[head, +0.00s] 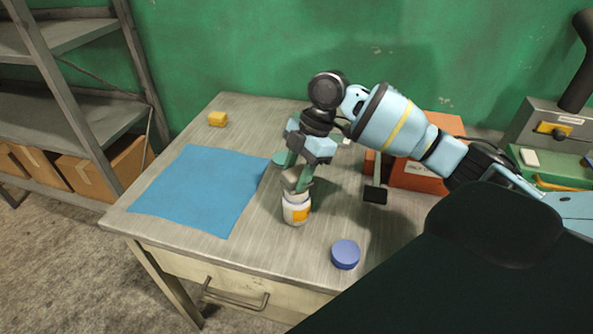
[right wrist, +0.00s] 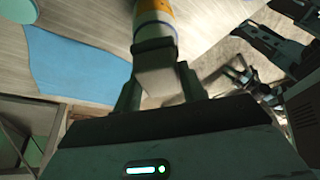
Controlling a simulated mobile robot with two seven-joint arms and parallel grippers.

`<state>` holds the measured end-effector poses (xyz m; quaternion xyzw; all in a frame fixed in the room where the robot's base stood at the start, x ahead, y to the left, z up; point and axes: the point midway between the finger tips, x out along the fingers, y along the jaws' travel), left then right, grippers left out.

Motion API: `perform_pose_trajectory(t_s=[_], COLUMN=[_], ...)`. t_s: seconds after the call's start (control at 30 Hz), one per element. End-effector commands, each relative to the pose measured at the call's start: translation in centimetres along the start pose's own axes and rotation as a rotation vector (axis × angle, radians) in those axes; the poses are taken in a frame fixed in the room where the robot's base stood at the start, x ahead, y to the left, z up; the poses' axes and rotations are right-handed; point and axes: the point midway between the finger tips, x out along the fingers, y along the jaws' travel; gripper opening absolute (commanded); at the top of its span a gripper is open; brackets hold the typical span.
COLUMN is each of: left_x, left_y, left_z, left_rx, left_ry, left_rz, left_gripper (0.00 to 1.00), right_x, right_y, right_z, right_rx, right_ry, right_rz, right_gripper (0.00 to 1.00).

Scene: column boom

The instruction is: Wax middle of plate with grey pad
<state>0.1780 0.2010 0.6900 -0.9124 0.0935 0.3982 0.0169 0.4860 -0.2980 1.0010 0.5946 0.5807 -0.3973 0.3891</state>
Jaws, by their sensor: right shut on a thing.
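My right gripper (head: 297,172) is shut on a pale handle (right wrist: 160,85), which shows between its fingers in the right wrist view. At the handle's far end is a wider grey pad (right wrist: 155,46). The pad is at the top of a white jar with an orange label (head: 296,212); I cannot tell whether it touches the contents. The jar stands on the table and also shows in the right wrist view (right wrist: 154,8). A flat blue sheet (head: 200,190) lies left of the jar; I see no other clear plate. My left gripper is not recognisable.
A blue round lid (head: 345,254) lies near the table's front edge. A yellow block (head: 218,119) sits at the back left. A dark-ended tool (head: 375,194) stands by a red box (head: 415,176). A grey table (head: 130,217) carries these. A shelf (head: 60,110) stands left.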

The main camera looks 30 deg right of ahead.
Motion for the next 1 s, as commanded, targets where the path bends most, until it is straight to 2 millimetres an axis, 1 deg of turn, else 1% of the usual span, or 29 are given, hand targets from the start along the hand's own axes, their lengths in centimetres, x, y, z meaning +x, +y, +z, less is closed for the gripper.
perform_pose_trajectory(t_s=[0.53, 1.0], left_x=[0.04, 0.04], left_y=[0.01, 0.10], left_z=[0.23, 0.16], left_rx=[-0.001, -0.005], left_ry=[-0.004, -0.003], left_rz=[0.000, 0.000], left_gripper=[0.36, 0.36], right_x=[0.53, 0.51], right_y=[0.01, -0.01], right_z=[0.20, 0.21], right_rx=[0.000, 0.000], right_ry=[0.000, -0.001], right_rz=[0.000, -0.001], right_gripper=[0.23, 0.23])
